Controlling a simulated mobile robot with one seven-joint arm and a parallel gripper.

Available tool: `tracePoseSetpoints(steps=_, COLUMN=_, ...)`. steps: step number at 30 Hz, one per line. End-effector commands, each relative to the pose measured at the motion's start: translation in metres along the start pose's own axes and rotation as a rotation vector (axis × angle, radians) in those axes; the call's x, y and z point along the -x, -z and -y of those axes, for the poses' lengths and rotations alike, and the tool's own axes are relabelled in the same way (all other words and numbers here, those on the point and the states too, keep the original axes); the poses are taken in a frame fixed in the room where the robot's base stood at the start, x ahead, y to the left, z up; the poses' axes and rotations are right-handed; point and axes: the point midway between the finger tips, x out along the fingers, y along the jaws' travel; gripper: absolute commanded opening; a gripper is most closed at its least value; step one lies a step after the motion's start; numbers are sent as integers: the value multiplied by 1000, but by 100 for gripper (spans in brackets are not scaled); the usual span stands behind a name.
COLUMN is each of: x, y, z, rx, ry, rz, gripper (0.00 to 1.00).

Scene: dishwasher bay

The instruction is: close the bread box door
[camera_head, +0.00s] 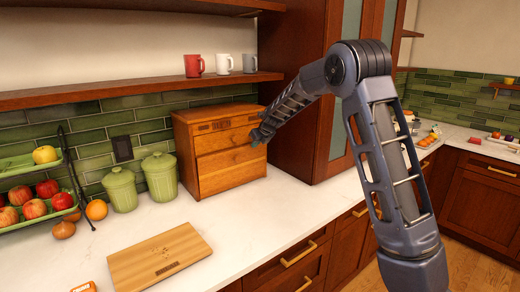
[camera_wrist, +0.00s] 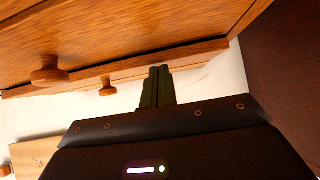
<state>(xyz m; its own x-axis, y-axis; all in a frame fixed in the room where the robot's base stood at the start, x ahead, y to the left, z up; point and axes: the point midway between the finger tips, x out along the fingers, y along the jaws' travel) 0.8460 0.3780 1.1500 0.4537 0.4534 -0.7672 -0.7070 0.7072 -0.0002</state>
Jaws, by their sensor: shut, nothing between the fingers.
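The wooden bread box (camera_head: 231,180) stands on the counter against the green tiled wall. Its front has an upper and a lower panel, each with a round knob. In the wrist view the upper panel (camera_wrist: 130,30) fills the top, with its knob (camera_wrist: 49,72) at left. A dark gap runs below it, above the lower panel with the smaller knob (camera_wrist: 107,87). Both panels look nearly flush in the head view; a small opening cannot be judged. My gripper (camera_head: 262,135) is at the box's right front edge. Its fingers (camera_wrist: 158,72) are shut and empty; contact is unclear.
Two green canisters (camera_head: 120,190) stand left of the box. A cutting board (camera_head: 160,258) lies on the front counter. A tall dark cabinet (camera_head: 300,110) is close on the right. A shelf with mugs (camera_head: 194,66) hangs above. The counter before the box is clear.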

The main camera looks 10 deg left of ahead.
Motion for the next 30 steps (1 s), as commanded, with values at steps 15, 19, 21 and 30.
tracePoseSetpoints(steps=15, x=-7, y=-12, z=0, rx=0, ry=0, rz=0, gripper=0)
tracePoseSetpoints(steps=19, x=-7, y=-12, z=0, rx=0, ry=0, rz=0, gripper=0)
tracePoseSetpoints(steps=21, x=-7, y=-12, z=0, rx=0, ry=0, rz=0, gripper=0)
tracePoseSetpoints(steps=30, x=14, y=-13, z=0, rx=1, ry=0, rz=2, gripper=0)
